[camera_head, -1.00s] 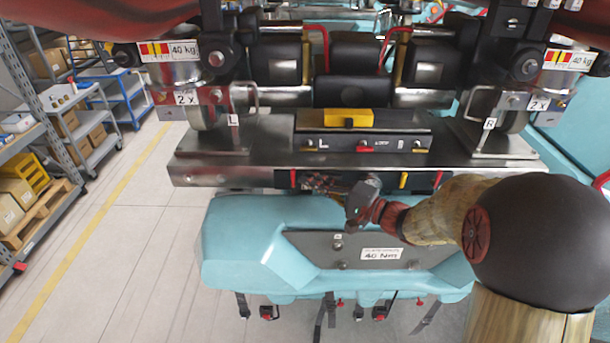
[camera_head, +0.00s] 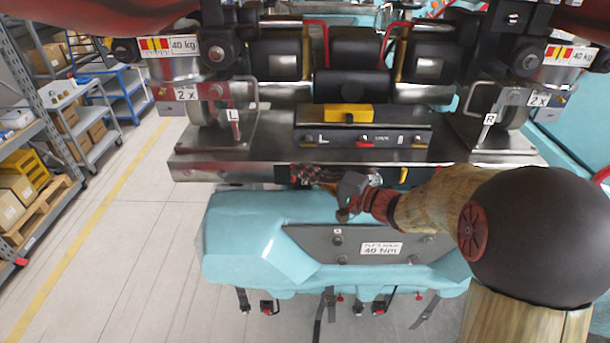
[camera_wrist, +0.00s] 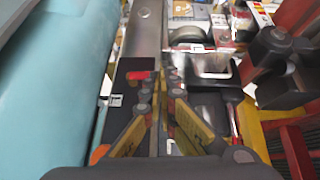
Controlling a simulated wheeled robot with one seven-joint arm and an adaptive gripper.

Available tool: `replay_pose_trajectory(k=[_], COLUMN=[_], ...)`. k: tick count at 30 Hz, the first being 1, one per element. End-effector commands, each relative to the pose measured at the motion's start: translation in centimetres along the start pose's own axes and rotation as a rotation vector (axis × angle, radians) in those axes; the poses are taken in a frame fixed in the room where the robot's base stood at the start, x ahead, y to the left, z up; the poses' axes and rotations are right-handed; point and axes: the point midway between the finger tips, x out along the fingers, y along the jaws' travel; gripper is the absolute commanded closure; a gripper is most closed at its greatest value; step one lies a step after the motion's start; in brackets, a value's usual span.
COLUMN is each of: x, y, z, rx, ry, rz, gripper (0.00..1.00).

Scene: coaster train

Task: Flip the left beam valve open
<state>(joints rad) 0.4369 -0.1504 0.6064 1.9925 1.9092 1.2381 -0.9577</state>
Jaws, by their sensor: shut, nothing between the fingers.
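The left beam valve seems to be the small red lever (camera_wrist: 138,75) on the dark front strip of the beam, next to a white label, in the wrist view. My gripper (camera_wrist: 160,88) is shut and empty, its fingertips just to the right of the red lever there. I cannot tell whether they touch it. A yellow lever (camera_head: 403,175) shows farther right on the same edge.
A teal housing (camera_head: 240,245) with a "40 Nm" plate lies below and in front of the beam. A labelled panel (camera_head: 355,139) with small levers stands on the beam. Wheels and L and R brackets flank it. Shelves (camera_head: 30,150) stand far left; the floor between is clear.

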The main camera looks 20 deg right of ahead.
Motion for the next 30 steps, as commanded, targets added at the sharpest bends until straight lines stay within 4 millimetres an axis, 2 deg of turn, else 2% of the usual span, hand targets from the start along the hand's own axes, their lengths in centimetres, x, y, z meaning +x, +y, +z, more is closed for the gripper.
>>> replay_pose_trajectory(k=[20, 30], x=[0.5, 1.4], y=[-0.5, -1.0], z=[0.4, 1.0], rx=[-0.076, -0.196], ry=[-0.001, -0.002], rz=[0.109, 0.28], gripper=[1.0, 1.0])
